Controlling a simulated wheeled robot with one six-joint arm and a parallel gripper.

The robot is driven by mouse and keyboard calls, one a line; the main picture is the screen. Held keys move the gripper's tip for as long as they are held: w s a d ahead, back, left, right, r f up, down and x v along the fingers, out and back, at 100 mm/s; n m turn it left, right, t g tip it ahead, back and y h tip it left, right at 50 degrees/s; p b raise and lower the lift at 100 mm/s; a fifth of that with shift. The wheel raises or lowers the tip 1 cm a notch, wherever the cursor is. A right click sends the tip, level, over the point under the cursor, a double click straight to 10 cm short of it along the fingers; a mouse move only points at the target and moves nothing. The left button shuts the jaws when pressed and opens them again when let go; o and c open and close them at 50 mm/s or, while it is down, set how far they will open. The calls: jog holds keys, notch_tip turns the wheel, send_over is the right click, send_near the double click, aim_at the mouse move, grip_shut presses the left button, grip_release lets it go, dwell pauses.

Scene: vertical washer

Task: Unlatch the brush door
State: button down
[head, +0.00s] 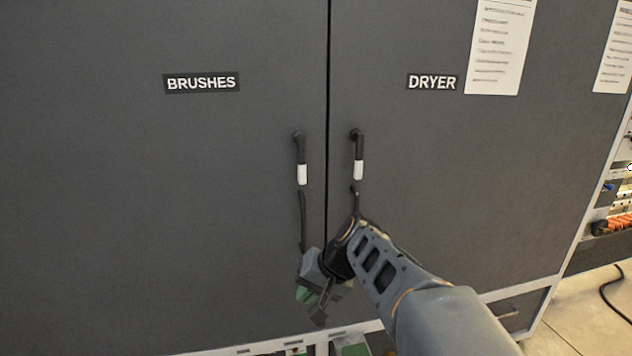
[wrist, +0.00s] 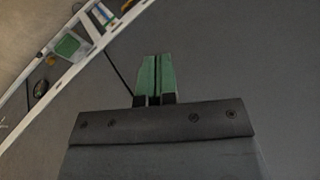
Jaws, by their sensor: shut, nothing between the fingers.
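The brush door (head: 150,200) is the dark grey left panel with a white-on-black BRUSHES label (head: 202,82). It looks shut, with only a thin dark seam beside the dryer door. Its latch handle (head: 301,160), black with a white lower part, hangs down near the door's right edge. My gripper (head: 304,294) is low in front of the doors, well below that handle and apart from it. In the wrist view its green fingers (wrist: 155,78) are together and empty, with grey door surface behind them. The handle does not show in the wrist view.
The dryer door (head: 500,190) with its DRYER label (head: 432,82) and similar handle (head: 357,155) is on the right. Paper sheets (head: 502,45) hang on it. A white frame (wrist: 62,82) runs along the lower edge. Open floor (head: 590,310) shows at lower right.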

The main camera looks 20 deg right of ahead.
jog(key=w+d+r+m+t+y, duration=0.3)
jog(key=w+d+r, duration=0.3)
jog(key=w, duration=0.1)
jog(key=m+t+y, duration=0.2)
jog(key=m+t, duration=0.1)
jog(key=t, duration=0.4)
send_near(305, 177)
jog(key=s+d, duration=0.3)
jog(key=d, duration=0.3)
jog(key=shift+w+d+f, duration=0.15)
jog(key=shift+d+f, duration=0.05)
jog(key=shift+f, duration=0.1)
jog(key=shift+s+a+p+x, duration=0.3)
jog(key=shift+p+x, duration=0.35)
jog(key=shift+x, duration=1.5)
jog(key=shift+s+a+p+x, duration=0.2)
jog(key=shift+a+p+x, duration=0.35)
jog(key=shift+x, duration=1.6)
jog(key=shift+s+a+p+x, duration=0.25)
jog(key=shift+p+x, duration=0.45)
jog(key=shift+x, duration=1.5)
